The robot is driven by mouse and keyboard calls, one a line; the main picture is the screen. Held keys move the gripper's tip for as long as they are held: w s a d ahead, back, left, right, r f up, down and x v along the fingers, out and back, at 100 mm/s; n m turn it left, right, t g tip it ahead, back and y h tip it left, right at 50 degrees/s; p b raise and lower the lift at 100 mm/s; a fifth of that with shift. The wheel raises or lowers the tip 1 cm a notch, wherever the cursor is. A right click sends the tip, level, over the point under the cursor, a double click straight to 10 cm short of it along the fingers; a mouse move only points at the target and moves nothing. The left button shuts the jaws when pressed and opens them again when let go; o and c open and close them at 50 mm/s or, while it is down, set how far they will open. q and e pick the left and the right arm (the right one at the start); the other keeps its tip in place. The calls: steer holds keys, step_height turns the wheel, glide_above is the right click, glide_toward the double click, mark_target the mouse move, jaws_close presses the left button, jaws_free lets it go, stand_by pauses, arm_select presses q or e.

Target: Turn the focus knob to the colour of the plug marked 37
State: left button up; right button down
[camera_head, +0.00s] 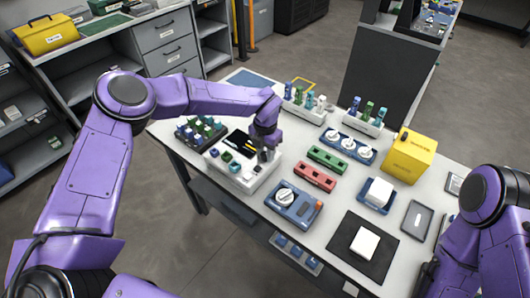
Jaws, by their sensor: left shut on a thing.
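My left gripper (264,156) points down onto the right part of the white device (247,185) and is shut on a small part there, mostly hidden by the fingers. The device has a dark screen (237,142), a dark green knob or plug (227,157) and a teal one (234,168). Coloured plugs stand in a white rack (303,106) at the back, a second white rack (361,122) and a dark tray (200,133) at the left. Their numbers are too small to read, so I cannot pick out 37. My right gripper is barely distinguishable at the lower right.
A blue box with a white dial (293,204) stands right of the device. Green (327,158) and red (315,178) strips, a blue tray of white spools (348,147), a yellow box (410,157) and a black mat (350,262) occupy the table's right half.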

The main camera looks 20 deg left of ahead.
mark_target(265, 154)
arm_select(q)
steer(key=shift+m, duration=1.3)
steer(key=o, duration=0.8)
steer(key=shift+c, duration=0.2)
step_height(265, 154, up, 10)
steer(key=b, duration=0.2)
steer(key=shift+r+b, duration=0.2)
steer(key=shift+b, duration=0.15)
